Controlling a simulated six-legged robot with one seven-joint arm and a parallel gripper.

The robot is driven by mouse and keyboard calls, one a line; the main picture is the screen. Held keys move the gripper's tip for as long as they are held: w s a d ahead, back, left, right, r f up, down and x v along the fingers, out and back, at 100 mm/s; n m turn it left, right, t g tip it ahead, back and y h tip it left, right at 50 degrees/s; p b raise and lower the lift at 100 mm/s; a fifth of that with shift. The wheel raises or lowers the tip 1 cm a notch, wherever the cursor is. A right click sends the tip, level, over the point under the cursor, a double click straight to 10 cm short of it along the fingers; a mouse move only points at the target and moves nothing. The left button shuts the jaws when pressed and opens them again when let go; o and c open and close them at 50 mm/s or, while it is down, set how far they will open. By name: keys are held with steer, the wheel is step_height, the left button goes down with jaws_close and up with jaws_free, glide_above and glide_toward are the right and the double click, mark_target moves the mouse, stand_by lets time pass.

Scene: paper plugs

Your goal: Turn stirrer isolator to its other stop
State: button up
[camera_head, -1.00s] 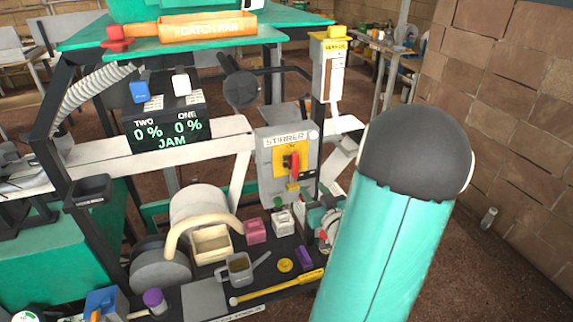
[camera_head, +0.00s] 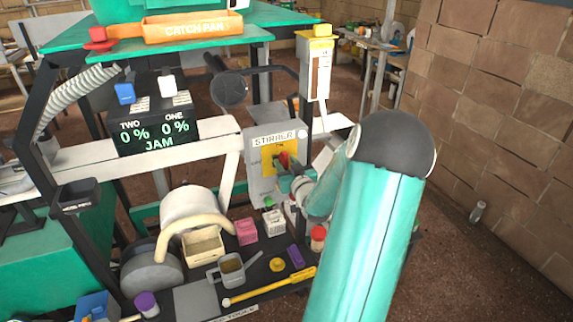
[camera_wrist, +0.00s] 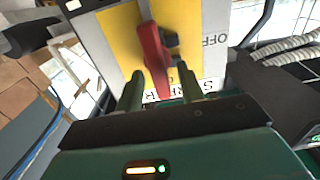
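The stirrer isolator is a grey box (camera_head: 256,186) labelled STIRRER with a yellow plate (camera_head: 268,150) and a red handle (camera_head: 284,160). In the wrist view, which is upside down, the red handle (camera_wrist: 154,58) stands out from the yellow plate (camera_wrist: 122,36), slightly tilted. An OFF mark (camera_wrist: 214,40) is on the grey face to its right. My gripper (camera_wrist: 159,72) is open, one finger on each side of the handle's near end. In the head view my gripper (camera_head: 293,179) partly covers the isolator's right side.
Below the isolator, a dark shelf holds a pink block (camera_head: 246,231), a white block (camera_head: 273,222), a grey jug (camera_head: 231,267) and a yellow-handled tool (camera_head: 270,287). A display (camera_head: 157,134) reading JAM is to the left. A brick wall (camera_head: 500,110) stands at right.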

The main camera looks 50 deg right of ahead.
steer(key=shift+w, duration=0.15)
jaws_close()
steer(key=shift+n, duration=0.4)
steer(key=n, duration=0.3)
steer(key=shift+w+a+n, duration=0.2)
steer(key=shift+a+n, duration=0.05)
steer(key=shift+n, duration=0.05)
steer(key=n, duration=0.4)
steer(key=shift+w+a+f+n, duration=0.1)
steer(key=shift+a+f+n, duration=0.1)
steer(key=shift+n, duration=0.1)
steer(key=shift+f+n, duration=0.15)
steer(key=shift+n, duration=1.35)
steer(key=shift+f+n, duration=0.2)
steer(key=shift+n, duration=1.3)
steer(key=shift+f+n, duration=0.15)
steer(key=shift+n, duration=1.35)
